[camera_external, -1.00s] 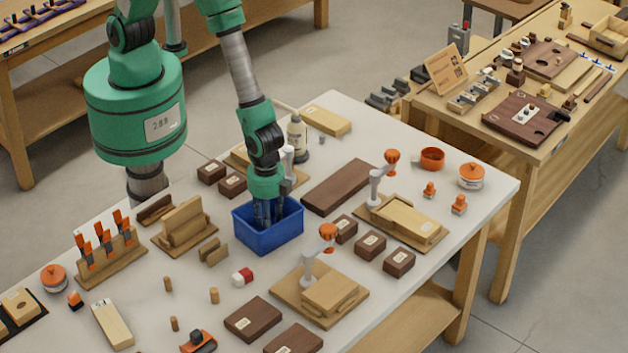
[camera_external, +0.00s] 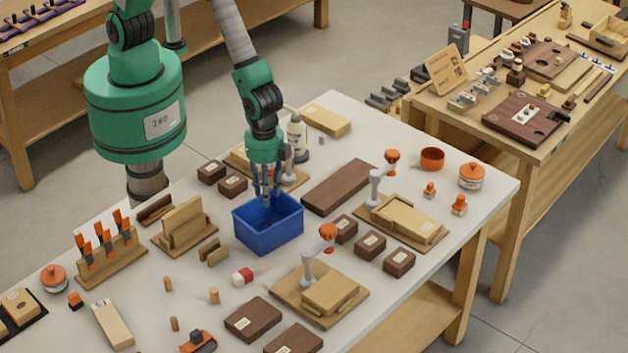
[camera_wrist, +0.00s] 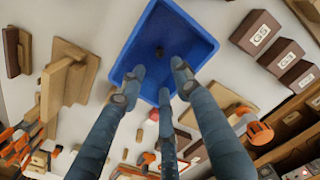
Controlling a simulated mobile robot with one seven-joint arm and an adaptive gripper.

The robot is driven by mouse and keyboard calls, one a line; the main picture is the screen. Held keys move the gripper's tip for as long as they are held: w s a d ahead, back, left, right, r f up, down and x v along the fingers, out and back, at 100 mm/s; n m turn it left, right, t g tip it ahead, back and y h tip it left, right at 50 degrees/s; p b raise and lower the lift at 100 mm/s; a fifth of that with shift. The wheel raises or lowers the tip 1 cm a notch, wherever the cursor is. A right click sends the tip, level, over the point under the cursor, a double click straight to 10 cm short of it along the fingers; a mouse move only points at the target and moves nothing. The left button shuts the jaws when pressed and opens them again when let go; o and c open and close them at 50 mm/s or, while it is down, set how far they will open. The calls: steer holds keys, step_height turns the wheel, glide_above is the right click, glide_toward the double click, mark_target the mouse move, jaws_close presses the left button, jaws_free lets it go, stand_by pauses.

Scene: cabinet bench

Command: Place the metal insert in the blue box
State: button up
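The blue box (camera_external: 268,237) stands on the white bench top, open side up. It also shows in the wrist view (camera_wrist: 190,22). A small dark round piece (camera_wrist: 159,52) lies on the box floor in the wrist view; it may be the metal insert, but it is too small to be sure. My gripper (camera_external: 266,200) points down over the far part of the box, with its fingertips near rim height. In the wrist view my gripper (camera_wrist: 160,83) has three fingers spread apart with nothing between them, so it is open.
Dark wooden blocks (camera_external: 370,244) and a wooden fixture with an orange knob (camera_external: 320,295) stand right of and in front of the box. A wooden stand (camera_external: 185,225) is to its left, and a bottle (camera_external: 297,136) is behind. A red-and-white piece (camera_external: 243,277) lies in front.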

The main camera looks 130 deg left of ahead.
steer(key=shift+r, duration=0.1)
stand_by(0.5)
steer(key=s+a+r+n+t, duration=0.1)
steer(key=s+r, duration=0.3)
steer(key=r, duration=0.6)
steer(key=s+a+r+t, duration=0.1)
steer(key=s+r, duration=0.3)
steer(key=r, duration=0.6)
steer(key=s+a+r+n+t, duration=0.1)
steer(key=s+r, duration=0.3)
steer(key=r, duration=0.5)
steer(key=s+a+r+t, duration=0.1)
steer(key=s+r, duration=0.5)
steer(key=s, duration=0.5)
steer(key=s+a+r+n+t, duration=0.1)
steer(key=s+r, duration=0.5)
steer(key=s, duration=0.6)
steer(key=shift+s+r+n+t, duration=0.15)
steer(key=shift+r+n+t, duration=0.1)
steer(key=shift+n+t, duration=0.05)
steer(key=shift+f, duration=0.15)
step_height(320, 180, down, 5)
steer(key=b, duration=0.5)
steer(key=shift+r, duration=0.2)
